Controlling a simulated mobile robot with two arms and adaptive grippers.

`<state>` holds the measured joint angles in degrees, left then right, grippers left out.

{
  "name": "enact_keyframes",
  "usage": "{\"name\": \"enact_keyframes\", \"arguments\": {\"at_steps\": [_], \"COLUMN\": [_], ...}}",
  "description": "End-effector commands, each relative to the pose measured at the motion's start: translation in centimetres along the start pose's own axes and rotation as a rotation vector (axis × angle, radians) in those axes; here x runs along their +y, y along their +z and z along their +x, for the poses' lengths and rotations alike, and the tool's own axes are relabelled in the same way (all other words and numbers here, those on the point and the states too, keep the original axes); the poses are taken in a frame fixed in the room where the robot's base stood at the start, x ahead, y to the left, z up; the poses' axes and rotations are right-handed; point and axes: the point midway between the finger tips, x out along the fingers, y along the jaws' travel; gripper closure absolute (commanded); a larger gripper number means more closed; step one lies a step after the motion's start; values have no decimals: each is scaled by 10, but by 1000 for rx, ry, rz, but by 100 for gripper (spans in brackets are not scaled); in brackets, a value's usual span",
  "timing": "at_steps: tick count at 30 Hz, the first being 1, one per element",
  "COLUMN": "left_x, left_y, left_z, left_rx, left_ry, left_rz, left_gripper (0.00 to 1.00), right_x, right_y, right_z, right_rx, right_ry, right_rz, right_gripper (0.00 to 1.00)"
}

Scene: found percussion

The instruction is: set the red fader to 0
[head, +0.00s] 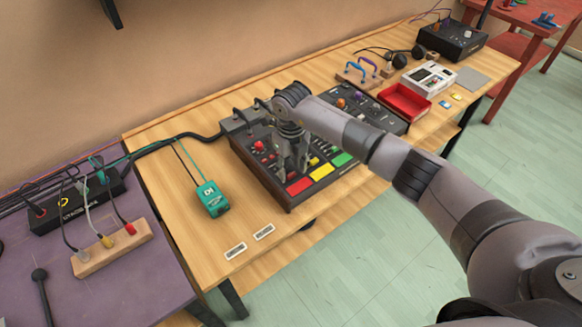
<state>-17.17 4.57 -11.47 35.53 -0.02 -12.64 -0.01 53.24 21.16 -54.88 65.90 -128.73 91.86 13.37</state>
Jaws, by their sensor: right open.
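A black control box (265,178) lies on the wooden table, with red, yellow and green pads along its front edge. My right gripper (291,168) points down over the middle of this box, its fingers apart and just behind the pads. I cannot tell whether the fingertips touch the panel. A small red control (259,146) shows on the panel to the left of the gripper; whether it is the red fader or a knob is too small to tell. The gripper and wrist hide part of the panel. My left gripper is out of view.
A teal DI box (211,199) stands left of the control box. My right arm crosses in front of a second dark panel (356,102). A red tray (404,102) and a white device (429,78) lie farther right. Bare wood surrounds two labels (236,251) at the near-left end.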

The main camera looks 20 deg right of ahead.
Motion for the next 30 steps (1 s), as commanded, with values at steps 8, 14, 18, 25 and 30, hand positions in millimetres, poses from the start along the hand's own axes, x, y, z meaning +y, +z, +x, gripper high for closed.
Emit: {"name": "enact_keyframes", "arguments": {"at_steps": [8, 14, 18, 25, 30], "left_x": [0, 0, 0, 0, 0], "left_y": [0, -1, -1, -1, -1], "left_z": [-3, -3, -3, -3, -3], "left_rx": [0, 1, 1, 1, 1], "left_ry": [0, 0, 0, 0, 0], "left_rz": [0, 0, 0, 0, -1], "left_gripper": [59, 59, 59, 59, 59], "right_x": [0, 0, 0, 0, 0], "right_y": [0, 0, 0, 0, 0], "right_z": [15, 15, 15, 15, 15], "right_rx": [-1, -1, -1, -1, -1], "right_ry": [0, 0, 0, 0, 0], "right_rz": [-1, -1, -1, -1, 0], "right_gripper": [58, 58, 68, 83, 94]}}
